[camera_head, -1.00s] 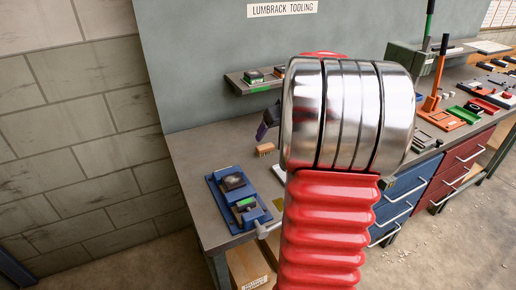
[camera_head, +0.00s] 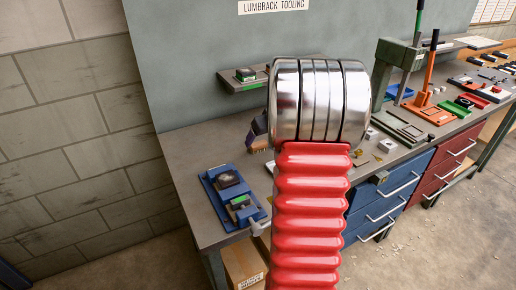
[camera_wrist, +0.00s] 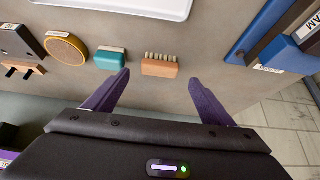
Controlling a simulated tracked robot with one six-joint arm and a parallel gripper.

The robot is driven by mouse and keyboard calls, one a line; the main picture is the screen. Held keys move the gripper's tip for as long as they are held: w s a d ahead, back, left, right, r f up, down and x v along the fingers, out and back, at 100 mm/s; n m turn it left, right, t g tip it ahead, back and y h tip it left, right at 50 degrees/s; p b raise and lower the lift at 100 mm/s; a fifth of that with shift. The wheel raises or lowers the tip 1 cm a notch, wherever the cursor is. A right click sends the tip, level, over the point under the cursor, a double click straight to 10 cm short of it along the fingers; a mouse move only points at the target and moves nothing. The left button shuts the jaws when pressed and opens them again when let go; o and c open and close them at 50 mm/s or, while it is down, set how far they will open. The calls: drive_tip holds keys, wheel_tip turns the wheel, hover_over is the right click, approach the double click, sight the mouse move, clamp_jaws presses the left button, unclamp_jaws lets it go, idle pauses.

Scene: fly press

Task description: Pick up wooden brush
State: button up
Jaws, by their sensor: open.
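The wooden brush (camera_wrist: 159,68) lies on the grey bench top in the wrist view, an orange-brown block with pale bristles along its upper edge. My gripper (camera_wrist: 159,79) is open, its two purple fingers spread to the left and right of the brush. The brush shows between the fingertips, with nothing held. I cannot tell how high the fingers are above the bench.
A teal-and-white block (camera_wrist: 110,59) lies close left of the brush, with a round orange-rimmed item (camera_wrist: 66,48) further left. A blue fixture (camera_wrist: 266,40) stands to the right. A white tray (camera_wrist: 120,6) lies beyond. In the head view, a small shelf (camera_head: 250,85) hangs above the bench.

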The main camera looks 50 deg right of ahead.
sight(258, 143)
drive_tip(key=shift+w+d+f, duration=0.1)
drive_tip(key=shift+w+f, duration=0.25)
drive_tip(key=shift+f, duration=0.15)
drive_tip(key=shift+x, duration=2.65)
drive_tip(key=shift+c, duration=0.7)
drive_tip(key=shift+r, duration=0.1)
drive_tip(key=c, duration=1)
wheel_tip(258, 143, up, 10)
